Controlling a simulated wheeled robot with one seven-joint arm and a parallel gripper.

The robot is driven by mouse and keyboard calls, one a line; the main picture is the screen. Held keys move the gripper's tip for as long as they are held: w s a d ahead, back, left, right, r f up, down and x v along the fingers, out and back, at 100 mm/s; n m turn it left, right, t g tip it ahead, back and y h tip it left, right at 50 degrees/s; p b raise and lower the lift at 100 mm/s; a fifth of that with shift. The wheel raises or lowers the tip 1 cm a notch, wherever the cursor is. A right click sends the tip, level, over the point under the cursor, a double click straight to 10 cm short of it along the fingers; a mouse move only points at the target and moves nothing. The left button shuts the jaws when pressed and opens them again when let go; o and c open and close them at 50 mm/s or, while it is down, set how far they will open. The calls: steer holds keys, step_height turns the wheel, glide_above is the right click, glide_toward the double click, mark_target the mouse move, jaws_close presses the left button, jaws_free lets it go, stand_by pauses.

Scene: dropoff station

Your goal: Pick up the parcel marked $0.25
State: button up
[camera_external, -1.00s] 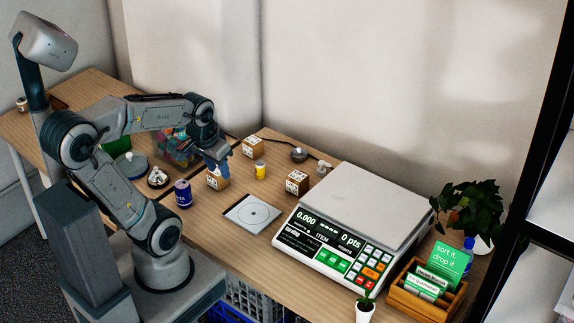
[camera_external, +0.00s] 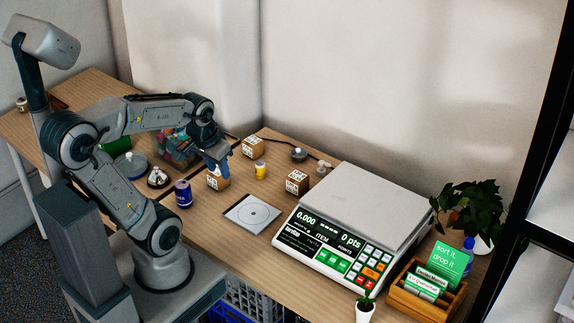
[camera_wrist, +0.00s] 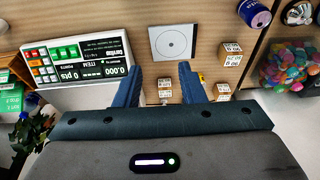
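Three small brown parcels with white labels are on the table. In the external view, one parcel (camera_external: 218,181) is by my gripper (camera_external: 219,168), one (camera_external: 253,148) is farther back and one (camera_external: 297,182) is beside the scale. Prices on the labels are too small to read. In the wrist view, my gripper (camera_wrist: 157,68) is open, its two blue fingers apart with nothing held. A parcel (camera_wrist: 231,50) is right of the right finger, another (camera_wrist: 222,90) is below it, and a third (camera_wrist: 165,88) shows between the fingers. My gripper partly covers the nearest parcel in the external view.
A scale (camera_external: 350,205) reading 0.000 is right of the parcels. A clear container of colourful pieces (camera_external: 175,147) is behind the arm.

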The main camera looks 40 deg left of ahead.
stand_by(0.3)
steer(key=o, duration=0.9)
steer(key=shift+w, duration=0.1)
steer(key=n+g, duration=0.3)
steer(key=n, duration=1.5)
glide_above(218, 171)
step_height(218, 171, down, 14)
steer(key=f, duration=0.7)
steer(key=shift+w+f+b, duration=0.3)
steer(key=shift+w+f, duration=0.1)
steer(key=shift+m, duration=0.3)
steer(key=shift+s+a+f+p, duration=0.1)
steer(key=shift+s+f+p, duration=0.1)
steer(key=shift+f, duration=1.15)
steer(key=shift+s+a+f+p, duration=0.1)
steer(key=shift+s+f, duration=0.05)
steer(key=shift+f, duration=1.2)
